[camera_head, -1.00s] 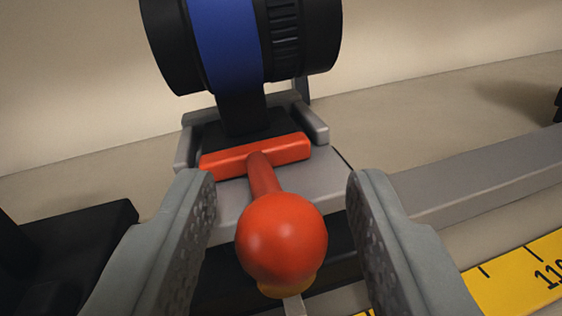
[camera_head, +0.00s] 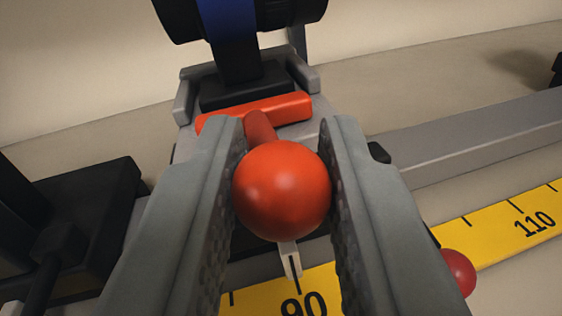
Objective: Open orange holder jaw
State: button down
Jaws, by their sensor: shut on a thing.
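The orange holder jaw (camera_head: 275,109) is a bar lying across the grey holder (camera_head: 307,74). A rod runs from it toward me and ends in an orange ball knob (camera_head: 281,191). My gripper (camera_head: 284,150) is shut on the knob, with one finger on each side of it. Above the jaw, the lens (camera_head: 281,14), black with a blue band, stands on a black foot (camera_head: 245,87) in the holder. The top of the lens is cut off by the picture edge.
A yellow scale (camera_head: 490,236) marked 90 and 110 runs along the front of a grey rail (camera_head: 480,141). A red ball (camera_head: 458,272) sits at the lower right, beside my right finger. A black block (camera_head: 80,210) stands at the left.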

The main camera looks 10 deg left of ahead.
jog(key=shift+s+d, duration=0.1)
jog(key=shift+s, duration=0.1)
jog(key=c, duration=1.3)
grip_release()
jog(key=shift+s, duration=0.1)
jog(key=s, duration=1.7)
jog(key=shift+d, duration=0.2)
jog(key=shift+r, duration=0.1)
